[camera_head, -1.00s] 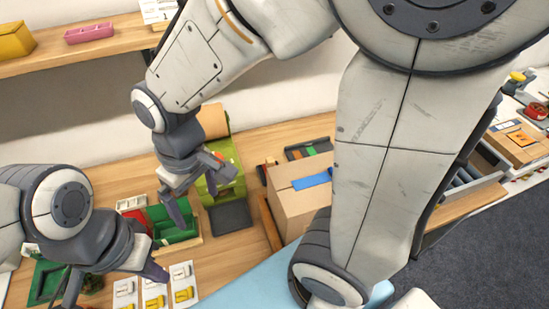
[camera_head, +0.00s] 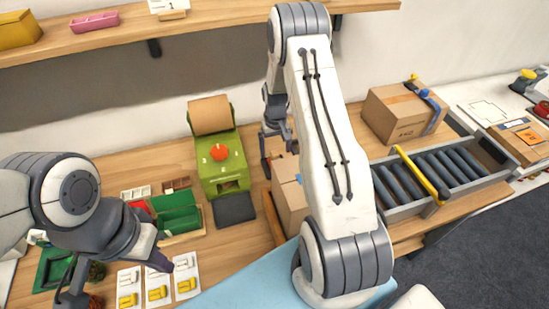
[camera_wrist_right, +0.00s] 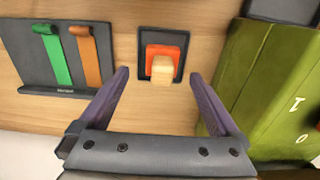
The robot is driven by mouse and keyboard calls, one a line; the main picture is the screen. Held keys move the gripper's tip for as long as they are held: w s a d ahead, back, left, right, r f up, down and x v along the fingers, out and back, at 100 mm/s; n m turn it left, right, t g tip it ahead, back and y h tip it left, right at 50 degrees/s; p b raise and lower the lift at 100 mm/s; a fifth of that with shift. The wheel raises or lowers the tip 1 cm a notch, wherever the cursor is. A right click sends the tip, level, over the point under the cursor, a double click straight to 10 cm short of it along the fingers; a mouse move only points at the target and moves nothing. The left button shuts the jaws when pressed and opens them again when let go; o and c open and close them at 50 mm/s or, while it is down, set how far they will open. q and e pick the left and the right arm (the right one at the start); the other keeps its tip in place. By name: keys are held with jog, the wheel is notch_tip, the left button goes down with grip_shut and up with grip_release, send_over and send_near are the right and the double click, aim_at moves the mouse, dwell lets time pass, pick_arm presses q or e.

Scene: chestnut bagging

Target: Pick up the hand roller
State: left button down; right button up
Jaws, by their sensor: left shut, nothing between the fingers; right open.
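In the right wrist view, a small tool with an orange body and a pale wooden block end (camera_wrist_right: 161,66), which looks like the hand roller, sits in a dark holder (camera_wrist_right: 146,38) on the wooden surface. My right gripper (camera_wrist_right: 159,76) is open, its purple fingers to either side of the tool and short of it, with nothing held. In the head view my right gripper (camera_head: 277,148) is above the back of the table, right of the green machine, partly covered by my arm. The tool is hidden there. My left gripper (camera_head: 158,261) is shut and empty at the left, near the white cards.
The green machine (camera_head: 208,172) stands close beside the right gripper. A dark board (camera_wrist_right: 36,66) with green and orange strips is on its other side. A cardboard box (camera_head: 284,195) is partly behind my arm. A roller conveyor (camera_head: 408,207) and another box (camera_head: 390,125) are further right.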

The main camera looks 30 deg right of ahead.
notch_tip(320, 180, down, 5)
jog(key=shift+a+f+p, duration=0.1)
jog(key=shift+a+p, duration=0.05)
jog(key=shift+p, duration=1.05)
jog(key=shift+f, duration=0.3)
grip_shut()
jog(key=shift+r, duration=0.1)
jog(key=shift+r+b, duration=0.35)
jog(key=shift+r, duration=0.1)
jog(key=r, duration=0.1)
jog(key=r+b, duration=0.1)
jog(key=d+r, duration=0.1)
jog(key=shift+s+d+r+b, duration=0.1)
jog(key=shift+s+r+b, duration=0.2)
jog(key=shift+b, duration=0.1)
jog(key=s+d+r+b, duration=0.2)
jog(key=s+d+r, duration=0.3)
jog(key=d, duration=0.3)
jog(key=shift+s+d+r+b, duration=0.2)
jog(key=shift+d+r+b, duration=0.2)
jog(key=shift+r, duration=0.3)
